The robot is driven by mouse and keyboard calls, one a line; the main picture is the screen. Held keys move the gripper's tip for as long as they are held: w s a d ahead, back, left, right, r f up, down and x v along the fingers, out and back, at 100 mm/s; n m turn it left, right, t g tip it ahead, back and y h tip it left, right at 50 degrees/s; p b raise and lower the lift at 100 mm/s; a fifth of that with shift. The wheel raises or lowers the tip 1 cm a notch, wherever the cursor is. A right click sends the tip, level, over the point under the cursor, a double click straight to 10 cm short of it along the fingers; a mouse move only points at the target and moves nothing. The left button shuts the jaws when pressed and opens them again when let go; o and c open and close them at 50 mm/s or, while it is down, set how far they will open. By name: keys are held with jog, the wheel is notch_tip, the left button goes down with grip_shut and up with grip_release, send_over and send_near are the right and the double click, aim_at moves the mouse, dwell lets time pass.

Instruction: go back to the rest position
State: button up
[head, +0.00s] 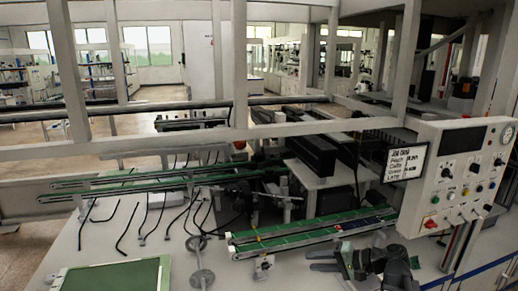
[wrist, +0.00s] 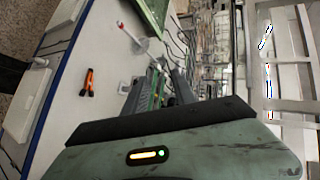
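My gripper (head: 314,260) is at the lower right of the head view, low over the pale worktop and in front of the green conveyor rail (head: 310,232). Its two dark fingers point left and stand apart, with a gap between them. In the wrist view my gripper (wrist: 157,88) also shows its fingers spread, with nothing held between them. The fingers look clear of the rail, but their exact height above the worktop is hard to tell.
A control panel (head: 460,185) with knobs and a sign (head: 405,160) stand close on the right. A green board (head: 115,275) lies at front left, near dark cables.

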jog(key=s+a+f+n+g+h+p, duration=0.2)
jog(key=s+a+f+n+g+h, duration=0.4)
jog(key=a+f, duration=0.55)
jog(key=s+d+h, duration=0.2)
jog(key=d+h, duration=0.3)
jog(key=d, duration=0.3)
jog(key=shift+d+f+m+h+b, duration=0.15)
jog(key=shift+f+m+h+b, duration=0.15)
jog(key=shift+f+m, duration=0.1)
